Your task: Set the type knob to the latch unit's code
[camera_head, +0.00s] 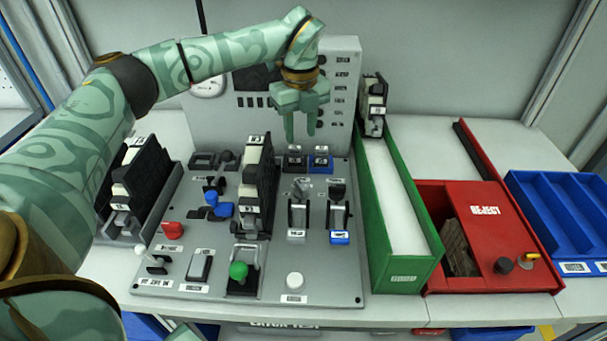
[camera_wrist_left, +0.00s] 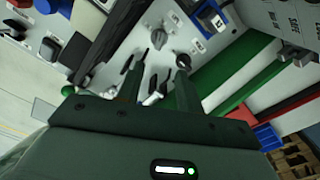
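My left gripper (camera_head: 301,136) hangs in front of the upright grey panel (camera_head: 222,130), above the back of the console. Its two fingers point down and are apart, with nothing seen between them. A black and cream unit (camera_head: 256,185) stands upright on the console, with a small white label too small to read. A similar unit (camera_head: 373,104) stands at the far end of the green chute. My right gripper is not in view.
The console (camera_head: 330,270) carries a green-knobbed lever (camera_head: 238,270), a red knob (camera_head: 172,230), a white button (camera_head: 294,281) and several switches. The green chute (camera_head: 432,250), red reject bin (camera_head: 480,212) and blue tray (camera_head: 560,215) lie right. A rack (camera_head: 120,225) of units stands left.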

